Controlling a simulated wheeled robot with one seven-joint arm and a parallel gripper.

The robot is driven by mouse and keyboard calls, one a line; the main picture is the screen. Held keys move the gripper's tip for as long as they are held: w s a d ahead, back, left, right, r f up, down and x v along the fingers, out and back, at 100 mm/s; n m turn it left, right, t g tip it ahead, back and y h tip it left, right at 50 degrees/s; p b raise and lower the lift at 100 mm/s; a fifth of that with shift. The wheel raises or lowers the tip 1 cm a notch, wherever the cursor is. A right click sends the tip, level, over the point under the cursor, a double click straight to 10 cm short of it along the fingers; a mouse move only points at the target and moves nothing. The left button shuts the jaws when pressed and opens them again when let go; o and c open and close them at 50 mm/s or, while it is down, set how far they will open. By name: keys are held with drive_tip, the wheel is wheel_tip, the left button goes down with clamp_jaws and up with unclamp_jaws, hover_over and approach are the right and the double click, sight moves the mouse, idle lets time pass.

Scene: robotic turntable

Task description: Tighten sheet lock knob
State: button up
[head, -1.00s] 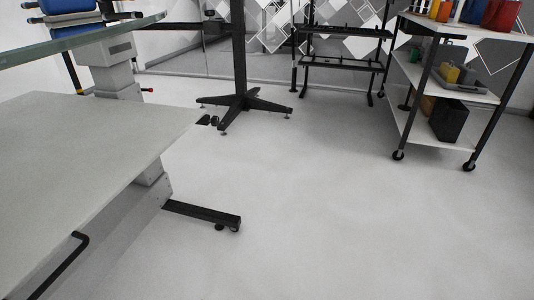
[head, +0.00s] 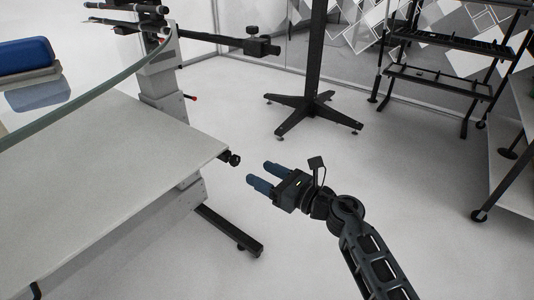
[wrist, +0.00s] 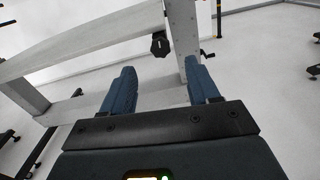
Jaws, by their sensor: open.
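A small black knob (head: 234,159) sits at the right corner of the pale grey table (head: 120,150). In the wrist view the knob (wrist: 160,44) hangs under the table's light rail, ahead of my fingers and roughly between them. My gripper (head: 259,173) has two blue fingers and is open and empty. It is just right of the knob in the head view, with its fingertips pointing toward the table side and a gap between them and the knob. In the wrist view my gripper (wrist: 160,66) also shows spread fingers with nothing between them.
A glass-like curved panel (head: 90,85) overhangs the table's far side. A black four-footed stand (head: 313,105) stands behind. Black shelving (head: 440,80) is at the back right. A table foot (head: 228,228) extends along the floor. The floor around my arm is clear.

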sight(237, 161)
drive_tip(key=b+x, duration=0.2)
drive_tip(key=x, duration=0.4)
drive_tip(key=shift+w+a+f, duration=0.1)
drive_tip(key=shift+w+a, duration=0.05)
drive_tip(key=shift+w, duration=0.1)
drive_tip(key=shift+w+a, duration=0.25)
drive_tip(key=shift+a, duration=0.2)
drive_tip(key=c, duration=1)
